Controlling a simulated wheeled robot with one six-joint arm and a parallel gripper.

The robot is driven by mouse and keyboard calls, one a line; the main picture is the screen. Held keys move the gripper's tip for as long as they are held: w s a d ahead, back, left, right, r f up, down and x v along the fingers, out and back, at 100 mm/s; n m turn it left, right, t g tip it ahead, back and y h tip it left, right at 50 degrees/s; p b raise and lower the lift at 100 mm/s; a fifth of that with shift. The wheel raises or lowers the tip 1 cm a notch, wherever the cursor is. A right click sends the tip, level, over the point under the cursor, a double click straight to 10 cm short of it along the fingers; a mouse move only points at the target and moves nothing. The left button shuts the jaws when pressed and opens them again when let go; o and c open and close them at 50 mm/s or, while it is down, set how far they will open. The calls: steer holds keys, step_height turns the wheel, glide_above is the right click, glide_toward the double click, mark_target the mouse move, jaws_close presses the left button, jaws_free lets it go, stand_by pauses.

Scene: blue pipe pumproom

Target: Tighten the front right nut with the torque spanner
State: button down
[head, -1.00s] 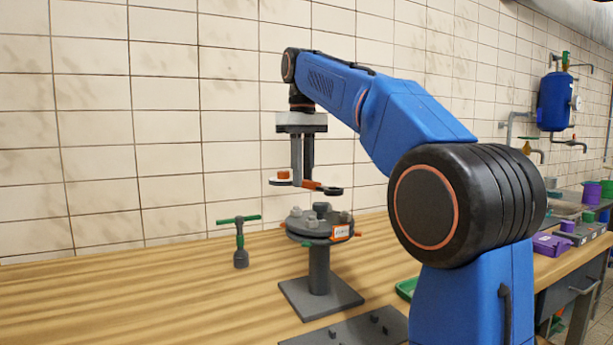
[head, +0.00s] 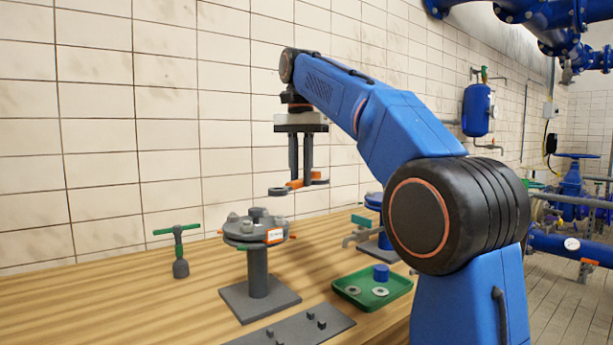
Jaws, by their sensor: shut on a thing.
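The torque spanner (head: 297,184), orange in the middle with flat dark ends, lies level between the fingers of my gripper (head: 300,184). The gripper points straight down and is shut on it. A grey round flange (head: 258,249) stands on a post with a square base. Several grey nuts (head: 257,213) are on its top, and a white tag with an orange edge (head: 275,236) is on its front right rim. The spanner is above and to the right of the flange, apart from it. I cannot clearly single out the front right nut at this size.
A green-handled T-shaped tool (head: 180,254) stands left of the flange. A dark plate with pegs (head: 290,329) lies in front. The tiled wall is behind.

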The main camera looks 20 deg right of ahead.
steer(key=shift+s+d+m, duration=0.2)
steer(key=shift+d+m, duration=0.15)
steer(key=shift+m, duration=0.05)
steer(key=shift+d+f, duration=0.1)
steer(key=shift+d, duration=0.05)
steer(key=shift+f, duration=2.05)
steer(key=shift+f, duration=1.05)
steer(key=s+m, duration=0.1)
steer(key=m, duration=0.1)
steer(key=s+d+m, duration=0.1)
steer(key=s+m, duration=0.1)
steer(key=s+d+m, duration=0.1)
steer(key=s+m, duration=0.1)
steer(key=shift+s+m, duration=0.1)
steer(key=shift+m, duration=0.2)
